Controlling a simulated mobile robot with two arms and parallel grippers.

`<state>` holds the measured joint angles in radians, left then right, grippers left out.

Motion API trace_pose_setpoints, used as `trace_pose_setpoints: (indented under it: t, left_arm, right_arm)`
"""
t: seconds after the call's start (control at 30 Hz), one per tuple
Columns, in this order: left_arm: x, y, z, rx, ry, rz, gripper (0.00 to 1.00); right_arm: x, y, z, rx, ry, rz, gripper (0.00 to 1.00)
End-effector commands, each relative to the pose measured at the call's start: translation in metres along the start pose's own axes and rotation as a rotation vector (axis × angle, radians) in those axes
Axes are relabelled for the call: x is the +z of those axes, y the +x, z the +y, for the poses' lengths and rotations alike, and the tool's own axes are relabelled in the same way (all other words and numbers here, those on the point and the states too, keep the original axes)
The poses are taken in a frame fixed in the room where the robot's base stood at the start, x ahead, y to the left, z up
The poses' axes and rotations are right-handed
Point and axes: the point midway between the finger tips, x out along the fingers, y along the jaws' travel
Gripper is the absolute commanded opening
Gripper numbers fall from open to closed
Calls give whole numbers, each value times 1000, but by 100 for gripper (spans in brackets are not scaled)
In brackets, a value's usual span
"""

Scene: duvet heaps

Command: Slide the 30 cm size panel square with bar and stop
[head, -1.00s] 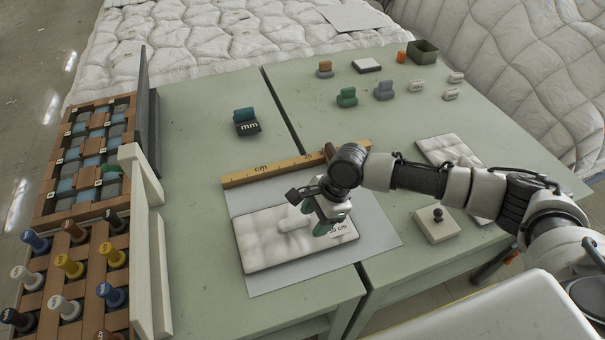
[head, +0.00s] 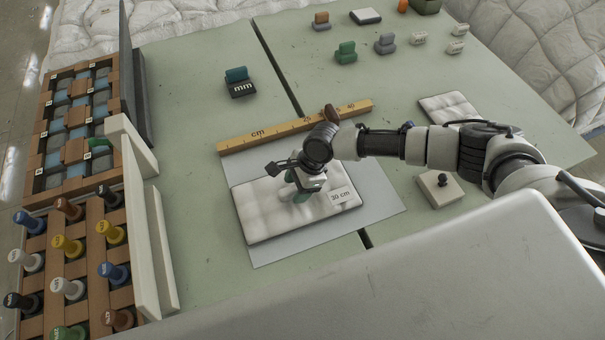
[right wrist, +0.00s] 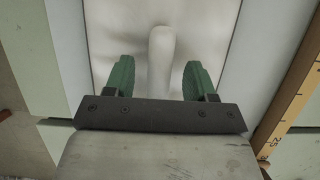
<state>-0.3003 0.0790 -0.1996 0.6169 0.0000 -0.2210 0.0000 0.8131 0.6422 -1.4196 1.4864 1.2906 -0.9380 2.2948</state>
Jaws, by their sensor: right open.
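The white quilted panel (head: 262,222) with a "30 cm" label (head: 341,197) lies on a grey sheet (head: 378,211) on the green table. A wooden cm bar (head: 262,139) runs along the sheet's far edge, with a brown stop (head: 331,113) on it. In the right wrist view, the open green fingers (right wrist: 158,82) stand either side of the white handle (right wrist: 161,52), with gaps on both sides. My left gripper is out of view.
A wooden rack of pegs (head: 68,245) and a white upright rail (head: 140,220) stand at left. A block marked mm (head: 240,87) lies behind the bar.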

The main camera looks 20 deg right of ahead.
Motion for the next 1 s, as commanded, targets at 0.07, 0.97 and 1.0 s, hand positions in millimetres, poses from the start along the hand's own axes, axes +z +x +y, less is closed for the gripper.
trace_pose_setpoints:
  t: [0.07, 0.97, 1.0]
  left_arm:
    - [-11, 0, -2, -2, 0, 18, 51]
    - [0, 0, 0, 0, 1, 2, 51]
    - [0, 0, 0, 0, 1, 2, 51]
  right_arm:
    - [0, 6, 0, 0, 0, 0, 55]
    - [0, 9, 0, 0, -1, 0, 0]
    - [0, 9, 0, 0, 0, 0, 0]
